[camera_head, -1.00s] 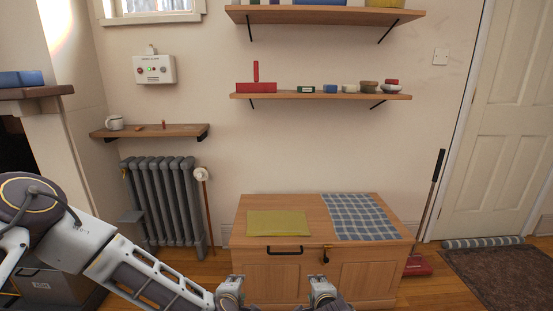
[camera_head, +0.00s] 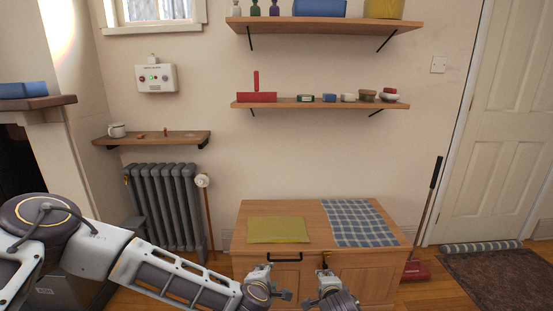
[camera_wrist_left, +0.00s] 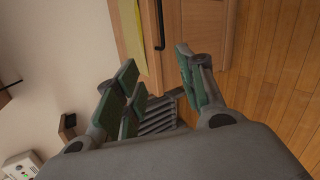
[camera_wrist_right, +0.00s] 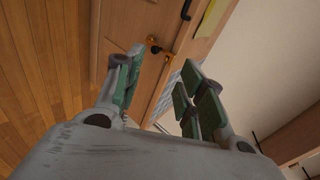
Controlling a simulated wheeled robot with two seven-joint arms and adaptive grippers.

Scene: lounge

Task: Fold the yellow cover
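The yellow cover (camera_head: 279,230) lies flat on the left part of the wooden chest's lid (camera_head: 314,240). A strip of it shows at the top of the left wrist view (camera_wrist_left: 131,28) and a corner in the right wrist view (camera_wrist_right: 211,18). My left gripper (camera_head: 272,290) is in front of the chest, below the cover's front edge, with its fingers apart and nothing between them. My right gripper (camera_head: 327,281) is in front of the chest near the latch, also open and empty. Neither gripper touches the cover.
A blue checked cloth (camera_head: 357,223) lies on the lid's right part. The chest has a black handle (camera_head: 285,257) on its front. A radiator (camera_head: 167,207) and a leaning stick (camera_head: 206,215) stand to the left; a red-footed broom (camera_head: 417,268) stands to the right. Shelves hang above.

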